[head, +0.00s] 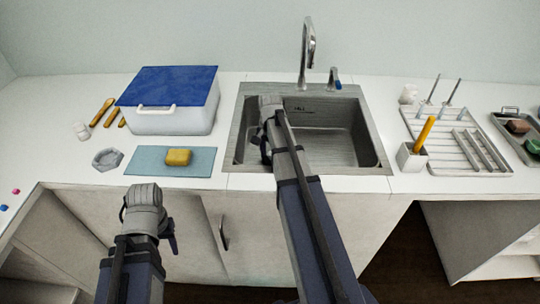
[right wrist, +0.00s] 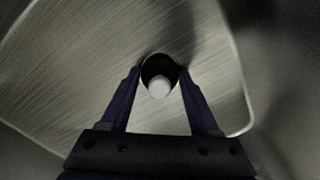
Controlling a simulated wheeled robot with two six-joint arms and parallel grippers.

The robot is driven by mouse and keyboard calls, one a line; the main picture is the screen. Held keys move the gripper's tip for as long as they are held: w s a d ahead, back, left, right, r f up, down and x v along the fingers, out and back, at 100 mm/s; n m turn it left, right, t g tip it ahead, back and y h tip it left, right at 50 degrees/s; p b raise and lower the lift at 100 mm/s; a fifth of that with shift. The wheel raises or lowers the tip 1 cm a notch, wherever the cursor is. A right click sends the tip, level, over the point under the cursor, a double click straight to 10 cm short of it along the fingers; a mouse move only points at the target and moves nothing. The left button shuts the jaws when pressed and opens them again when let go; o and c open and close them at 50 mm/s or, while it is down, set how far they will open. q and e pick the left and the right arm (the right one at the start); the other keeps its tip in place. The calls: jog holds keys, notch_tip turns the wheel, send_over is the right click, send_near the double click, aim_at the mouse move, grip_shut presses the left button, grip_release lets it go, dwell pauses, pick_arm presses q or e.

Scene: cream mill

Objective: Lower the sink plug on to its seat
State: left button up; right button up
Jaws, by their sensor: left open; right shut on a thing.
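The sink (head: 345,125) is a grey steel basin set in the white counter, in the head view. My right gripper (head: 268,118) reaches down into its left part; the arm hides its fingertips there. In the right wrist view, my right gripper (right wrist: 160,78) is shut on the sink plug, a dark round piece (right wrist: 151,66) with a pale knob (right wrist: 159,88) between the fingers. Brushed steel lies below it. The drain seat cannot be made out, and I cannot tell the plug's height. My left gripper (head: 145,212) is open and empty in front of the counter; its fingertips are mostly hidden.
A tap (head: 307,50) stands behind the sink. A blue-lidded box (head: 170,115) and a yellow sponge (head: 178,157) on a blue mat (head: 145,162) are left. A dish rack (head: 465,150) and a cup with a yellow handle (head: 412,158) are right.

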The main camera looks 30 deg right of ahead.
aim_at(270, 154)
jog(key=o, duration=1.3)
jog(key=shift+o, duration=0.4)
jog(key=shift+r, duration=0.15)
jog(key=shift+r+p, duration=1.35)
jog(key=shift+p, duration=0.2)
jog(key=shift+r+p, duration=1.45)
jog(key=shift+r, duration=0.05)
jog(key=shift+r, duration=0.1)
jog(key=shift+r+p, duration=1.45)
jog(key=shift+p, duration=0.1)
